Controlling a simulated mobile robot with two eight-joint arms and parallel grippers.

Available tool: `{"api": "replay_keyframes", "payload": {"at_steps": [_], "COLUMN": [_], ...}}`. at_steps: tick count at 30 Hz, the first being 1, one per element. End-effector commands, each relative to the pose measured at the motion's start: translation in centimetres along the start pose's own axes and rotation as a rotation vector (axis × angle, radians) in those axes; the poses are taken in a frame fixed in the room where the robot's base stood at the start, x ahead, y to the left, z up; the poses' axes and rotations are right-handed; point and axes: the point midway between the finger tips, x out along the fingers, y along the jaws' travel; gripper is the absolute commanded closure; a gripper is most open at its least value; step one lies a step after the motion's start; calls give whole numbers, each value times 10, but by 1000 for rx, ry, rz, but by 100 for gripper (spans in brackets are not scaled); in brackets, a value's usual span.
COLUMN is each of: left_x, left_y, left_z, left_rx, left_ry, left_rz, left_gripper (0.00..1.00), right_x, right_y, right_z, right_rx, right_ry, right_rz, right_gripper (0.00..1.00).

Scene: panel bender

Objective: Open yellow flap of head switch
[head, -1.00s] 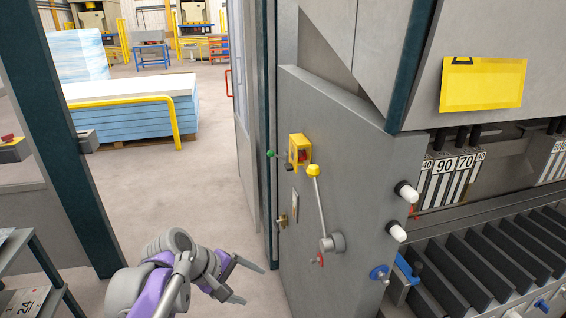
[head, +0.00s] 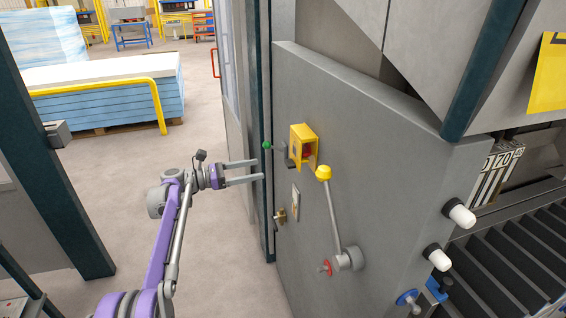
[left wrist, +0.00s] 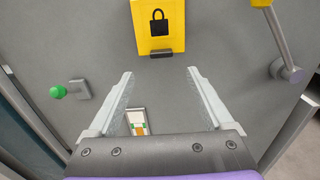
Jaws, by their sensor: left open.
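The head switch is a yellow box (head: 303,147) on the grey machine panel, with a red part showing at its open side. In the left wrist view its yellow flap (left wrist: 160,27) faces me, with a black padlock symbol and a small dark lip at its lower edge. The flap looks closed. My left gripper (head: 262,170) is open and empty, to the left of the box in the head view. In the left wrist view its two fingers (left wrist: 160,72) point towards the flap from below, apart from it. My right gripper is not in view.
A green-knobbed lever (head: 267,145) sticks out left of the box. A yellow-knobbed lever (head: 323,173) is just to its right. A small plate (head: 295,203) and a brass lock (head: 280,216) are below on the grey panel (head: 375,170). Open floor lies left.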

Motion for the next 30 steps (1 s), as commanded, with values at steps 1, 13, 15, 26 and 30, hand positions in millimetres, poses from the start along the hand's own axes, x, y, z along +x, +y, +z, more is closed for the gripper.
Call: {"api": "replay_keyframes", "payload": {"at_steps": [1, 13, 15, 26, 30], "left_x": [7, 80, 89, 102, 101], "left_y": [-1, -1, -1, -1, -1], "left_z": [1, 2, 2, 0, 0], "left_rx": [1, 4, 4, 4, 4], "left_ry": [0, 2, 3, 4, 4], "left_rz": [-3, -2, -2, 0, 0], "left_gripper": [15, 15, 15, 15, 22], "right_x": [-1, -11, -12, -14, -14], "right_y": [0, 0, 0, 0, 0], "right_z": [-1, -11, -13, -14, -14], "right_rx": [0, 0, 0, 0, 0], "right_ry": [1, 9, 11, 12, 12], "right_rz": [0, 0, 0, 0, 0], "right_gripper": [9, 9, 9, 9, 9]}}
